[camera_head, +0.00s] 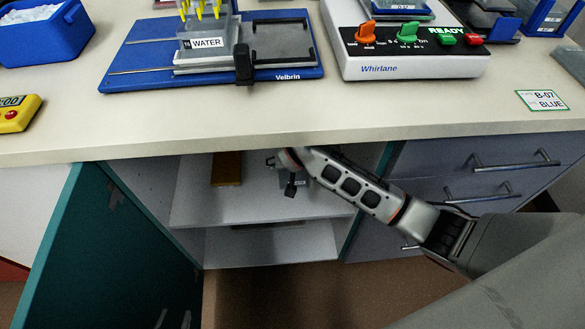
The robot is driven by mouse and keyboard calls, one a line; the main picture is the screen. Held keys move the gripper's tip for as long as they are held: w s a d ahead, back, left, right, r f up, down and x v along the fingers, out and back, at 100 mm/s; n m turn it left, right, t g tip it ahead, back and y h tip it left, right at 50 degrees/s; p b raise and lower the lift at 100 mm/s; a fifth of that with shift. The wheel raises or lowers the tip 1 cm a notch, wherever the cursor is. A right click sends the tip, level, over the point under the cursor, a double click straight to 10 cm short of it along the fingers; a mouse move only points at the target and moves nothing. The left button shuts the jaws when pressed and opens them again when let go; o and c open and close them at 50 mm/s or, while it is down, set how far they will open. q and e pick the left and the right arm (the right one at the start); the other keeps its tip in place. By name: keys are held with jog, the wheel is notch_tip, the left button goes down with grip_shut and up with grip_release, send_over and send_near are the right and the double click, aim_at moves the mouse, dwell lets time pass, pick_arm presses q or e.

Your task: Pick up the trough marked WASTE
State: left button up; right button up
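A brown block (227,168) stands on the upper shelf, left of the gripper. The teal cabinet door (75,255) is open at the left. Closed drawers (500,165) are at the right. The bench top (330,115) overhangs the arm and holds a WATER trough (207,43).

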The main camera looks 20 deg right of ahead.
jog(key=shift+f, duration=0.2)
dwell(0.3)
jog(key=c, duration=1)
jog(key=shift+c, duration=0.2)
